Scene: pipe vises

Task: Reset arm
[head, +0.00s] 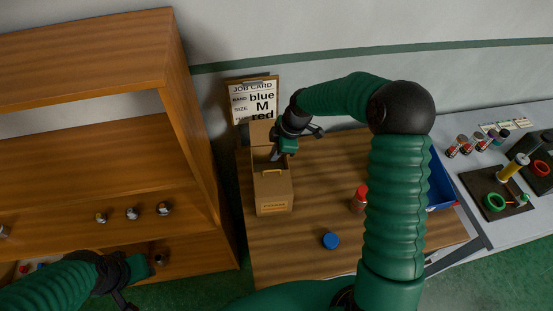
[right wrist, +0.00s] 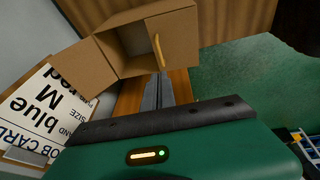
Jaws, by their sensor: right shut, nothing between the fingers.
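My right gripper (head: 279,154) is over the open top of a cardboard box (head: 273,190) in the head view. Its fingers (right wrist: 164,92) are closed together and empty in the right wrist view, with the box (right wrist: 170,45) beyond them.
A job card (head: 253,100) reading blue, M, red stands behind the box. A red bottle (head: 359,199) and a blue disc (head: 331,241) are on the wooden table (head: 300,265). A blue bin (head: 440,188) is at right. A wooden shelf (head: 90,150) fills the left.

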